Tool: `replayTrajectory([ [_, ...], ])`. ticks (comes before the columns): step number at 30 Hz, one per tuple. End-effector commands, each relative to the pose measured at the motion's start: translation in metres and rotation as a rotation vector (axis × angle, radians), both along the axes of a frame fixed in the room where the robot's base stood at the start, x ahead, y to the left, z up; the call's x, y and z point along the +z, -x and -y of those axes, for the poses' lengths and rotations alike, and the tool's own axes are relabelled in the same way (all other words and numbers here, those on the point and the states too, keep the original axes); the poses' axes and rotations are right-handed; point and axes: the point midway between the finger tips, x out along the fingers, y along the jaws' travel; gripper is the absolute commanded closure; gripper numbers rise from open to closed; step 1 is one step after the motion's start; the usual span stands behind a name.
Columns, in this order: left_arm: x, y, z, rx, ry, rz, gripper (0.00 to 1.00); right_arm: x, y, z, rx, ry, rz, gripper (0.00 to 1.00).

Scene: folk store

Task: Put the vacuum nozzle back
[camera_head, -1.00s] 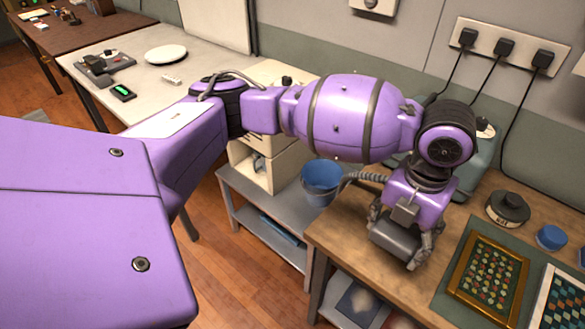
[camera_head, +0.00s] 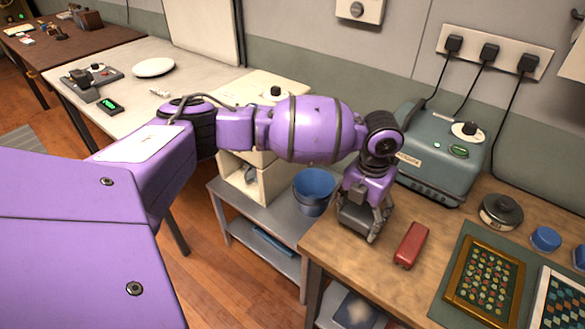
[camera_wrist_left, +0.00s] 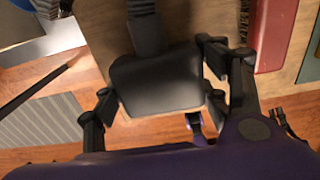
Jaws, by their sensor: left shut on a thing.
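My left gripper (camera_head: 360,217) is over the front left part of the wooden workbench, close to its left edge. It is shut on the dark vacuum nozzle (camera_head: 356,222). In the left wrist view the black nozzle (camera_wrist_left: 155,82) fills the space between the fingers (camera_wrist_left: 160,104), with a ribbed hose (camera_wrist_left: 145,30) running from its far end. The teal machine (camera_head: 440,150) with a pale dial stands on the bench behind and to the right of the gripper. The nozzle's resting place cannot be made out.
A red block (camera_head: 411,245) lies on the bench just right of the gripper. A blue bucket (camera_head: 313,188) stands on the lower grey shelf to the left. A dark round tin (camera_head: 501,211) and a gold-framed panel (camera_head: 484,280) are farther right.

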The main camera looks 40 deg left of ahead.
Motion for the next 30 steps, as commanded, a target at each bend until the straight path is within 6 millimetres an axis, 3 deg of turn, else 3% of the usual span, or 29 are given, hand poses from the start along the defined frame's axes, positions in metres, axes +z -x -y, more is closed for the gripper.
replayTrajectory([
  [9, -0.037, -0.006, -0.005, 0.001, 0.000, -0.001, 0.56, -0.001, -0.002, -0.002, -0.002, -0.003, 0.003, 1.00],
  [21, -0.042, -0.007, -0.005, 0.000, 0.000, 0.002, 0.56, -0.003, 0.004, -0.001, -0.005, -0.002, -0.007, 1.00],
  [22, -0.043, -0.007, -0.005, 0.000, 0.000, 0.003, 0.30, -0.003, 0.005, -0.001, -0.005, -0.002, -0.008, 1.00],
  [26, -0.042, -0.007, -0.005, 0.000, 0.000, 0.003, 0.13, -0.003, 0.005, -0.001, -0.005, -0.002, -0.008, 1.00],
  [30, -0.041, -0.007, -0.005, 0.000, 0.000, 0.003, 0.13, -0.003, 0.005, -0.001, -0.005, -0.002, -0.008, 1.00],
])
